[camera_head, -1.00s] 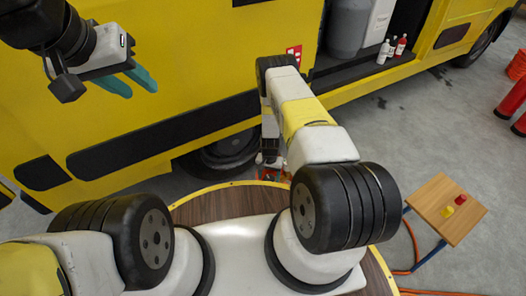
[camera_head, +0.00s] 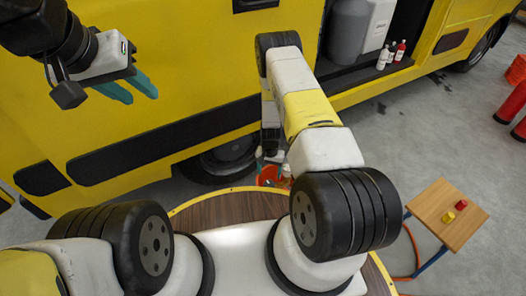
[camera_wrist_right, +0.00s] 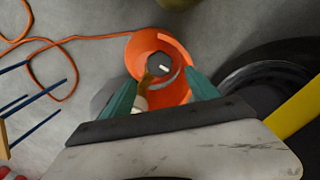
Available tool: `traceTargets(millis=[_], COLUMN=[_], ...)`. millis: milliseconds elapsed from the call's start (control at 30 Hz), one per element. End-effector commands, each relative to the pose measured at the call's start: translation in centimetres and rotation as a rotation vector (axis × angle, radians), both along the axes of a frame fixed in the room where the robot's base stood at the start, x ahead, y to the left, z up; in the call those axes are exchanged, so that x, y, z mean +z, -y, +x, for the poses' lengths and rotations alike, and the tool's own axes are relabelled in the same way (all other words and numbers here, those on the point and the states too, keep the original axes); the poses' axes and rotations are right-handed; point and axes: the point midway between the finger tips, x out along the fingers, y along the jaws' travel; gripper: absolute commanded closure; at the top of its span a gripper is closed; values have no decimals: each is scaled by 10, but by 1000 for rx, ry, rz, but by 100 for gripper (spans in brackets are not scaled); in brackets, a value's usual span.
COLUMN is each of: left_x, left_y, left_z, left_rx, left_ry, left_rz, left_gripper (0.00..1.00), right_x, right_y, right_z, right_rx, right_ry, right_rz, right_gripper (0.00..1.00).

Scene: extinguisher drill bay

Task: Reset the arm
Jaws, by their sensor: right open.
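My right arm (camera_head: 310,110) reaches out over the round wooden surface towards the yellow vehicle. In the head view its gripper (camera_head: 272,162) is small and partly hidden behind the arm. In the right wrist view my right gripper (camera_wrist_right: 160,80) has its two teal fingers spread apart. Beyond and between them is a round orange container (camera_wrist_right: 172,45), with a dark piece (camera_wrist_right: 165,66) and a brown piece in it. I cannot tell whether the fingers touch anything. My left gripper (camera_head: 142,92) is raised at the upper left, its two teal fingers apart and empty.
The yellow vehicle (camera_head: 130,110) fills the back, with bottles (camera_head: 392,52) on its open sill. A small wooden table (camera_head: 445,222) with a red and a yellow piece stands at right. Orange hose (camera_wrist_right: 75,40) lies on the floor. Red cylinders stand at far right.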

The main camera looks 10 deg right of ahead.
Motion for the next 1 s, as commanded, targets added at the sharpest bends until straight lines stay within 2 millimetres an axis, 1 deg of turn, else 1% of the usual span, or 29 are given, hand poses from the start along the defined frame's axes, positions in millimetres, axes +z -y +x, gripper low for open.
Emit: traceTargets(millis=[433,467,567,667,700,767,800,867,900,967,1000], left_x=[0,0,0,0,0,0,0,0,0,0,0], left_y=[0,0,0,0,0,0,0,0,0,0,0], left_z=[0,0,0,0,0,0,0,0,0,0,0], left_rx=[0,0,0,0,0,0,0,0,0,0,0], left_ry=[0,0,0,0,0,0,0,0,0,0,0], left_rz=[0,0,0,0,0,0,0,0,0,0,0], left_gripper=[64,64,64,64,64,64,64,64,64,64,64], right_x=[1,3,24,67,89,127,151,187,211,246,269], right_y=[0,0,-1,-4,-5,-7,-8,-11,-12,-14,-15], right_z=[1,2,11,28,34,43,47,50,52,51,49], right_rx=[0,1,4,15,20,30,39,54,65,80,92], right_ry=[0,3,17,46,59,83,97,117,134,156,171], right_rz=[1,1,10,26,35,49,58,72,80,92,99], right_gripper=[31,31,31,31,31,31,31,31,31,31,31])
